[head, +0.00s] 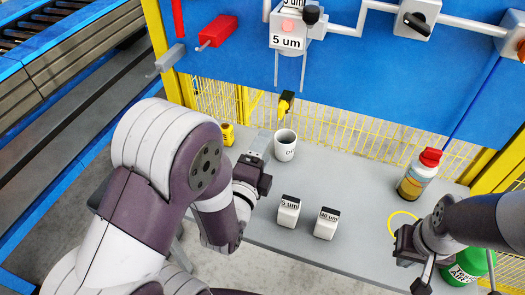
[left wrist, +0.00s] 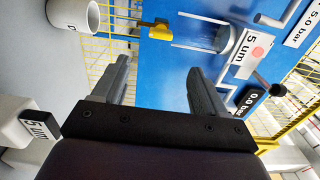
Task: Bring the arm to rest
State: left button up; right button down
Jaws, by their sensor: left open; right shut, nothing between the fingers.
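My left gripper (head: 262,147) is above the grey bench, beside the white cup (head: 285,145). Its two fingers stand apart with nothing between them in the left wrist view (left wrist: 158,82). My left arm is bent and comes in from the lower left. My right gripper (head: 423,283) is at the lower right, pointing down near the bench's front edge. It is shut with nothing seen in it, and its fingertips are close to the picture's bottom edge.
Two white bobbin-like blocks, labelled 5 um (head: 288,213) and 40 um (head: 326,224), stand on the bench (head: 255,232). A red-capped bottle (head: 418,175), a green container (head: 464,268) and a yellow ring (head: 391,226) are at right. The blue panel (head: 345,85) carries pipes and a 5 um unit.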

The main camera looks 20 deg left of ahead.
pick_arm(q)
jog(key=s+f+n+g, duration=0.6)
jog(key=f+n+g, duration=0.5)
jog(key=s+a+r+n+g+p, duration=0.2)
jog(key=s+r+n+g, duration=0.3)
jog(key=r+n, duration=0.1)
jog(key=shift+s+r+n+g+y+p, duration=0.2)
jog(key=shift+r+n+g+y+p, duration=0.15)
jog(key=shift+n, duration=0.35)
